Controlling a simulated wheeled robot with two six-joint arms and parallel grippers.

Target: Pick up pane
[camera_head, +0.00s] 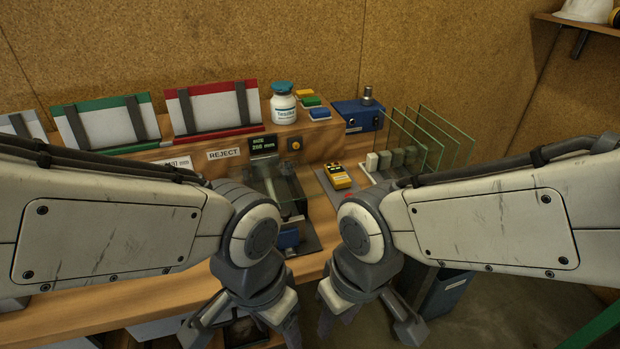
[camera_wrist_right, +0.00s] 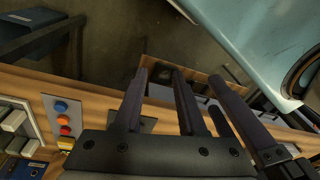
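Several clear glass panes (camera_head: 440,131) with green edges stand upright side by side in a rack on the right part of the bench. Pale and grey blocks (camera_head: 384,161) sit at their lower ends. My right arm hides part of the rack. My left gripper (camera_head: 243,335) hangs at the bottom of the head view, fingers apart and empty. My right gripper (camera_head: 368,335) hangs beside it at the bench's front edge, away from the panes. Its dark fingers also show spread and empty in the right wrist view (camera_wrist_right: 178,85).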

